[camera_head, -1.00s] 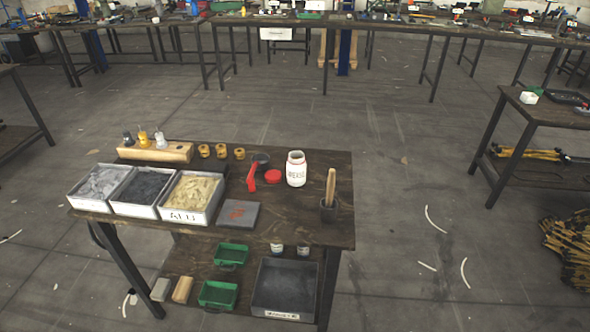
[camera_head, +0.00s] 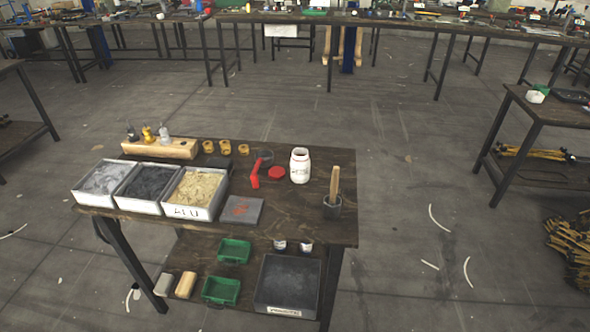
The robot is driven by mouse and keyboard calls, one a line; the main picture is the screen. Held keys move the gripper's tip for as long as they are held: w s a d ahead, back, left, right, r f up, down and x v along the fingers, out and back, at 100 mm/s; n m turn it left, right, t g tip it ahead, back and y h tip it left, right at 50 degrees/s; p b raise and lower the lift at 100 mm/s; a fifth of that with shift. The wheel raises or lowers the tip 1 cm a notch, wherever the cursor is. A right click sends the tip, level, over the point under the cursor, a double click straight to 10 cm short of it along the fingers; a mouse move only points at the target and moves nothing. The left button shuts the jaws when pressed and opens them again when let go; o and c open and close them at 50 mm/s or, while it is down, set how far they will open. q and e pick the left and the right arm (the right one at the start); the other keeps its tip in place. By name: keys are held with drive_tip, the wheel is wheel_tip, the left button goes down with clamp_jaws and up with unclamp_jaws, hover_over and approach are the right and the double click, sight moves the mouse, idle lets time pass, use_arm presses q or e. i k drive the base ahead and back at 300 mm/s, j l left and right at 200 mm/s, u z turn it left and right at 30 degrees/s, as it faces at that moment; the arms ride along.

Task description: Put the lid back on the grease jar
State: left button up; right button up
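The grease jar (camera_head: 300,166) is a white jar with a label, standing upright and open-topped on the dark wooden table (camera_head: 305,228). A round red lid (camera_head: 277,171) lies flat on the table just left of the jar, apart from it. Neither of my grippers shows in the head view.
Left of the lid are a red-handled tool (camera_head: 255,174), brass rings (camera_head: 225,147) and a grey plate (camera_head: 241,210). Three bins (camera_head: 196,212) fill the table's left side. Green trays (camera_head: 221,290) sit on the lower shelf.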

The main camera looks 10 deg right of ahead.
sight(300, 161)
drive_tip(key=i+l+u, duration=0.1)
drive_tip(key=u, duration=0.3)
drive_tip(key=l+u, duration=0.5)
drive_tip(key=u, duration=0.25)
drive_tip(key=l+u, duration=0.3)
drive_tip(key=l, duration=1.45)
drive_tip(key=k, duration=0.05)
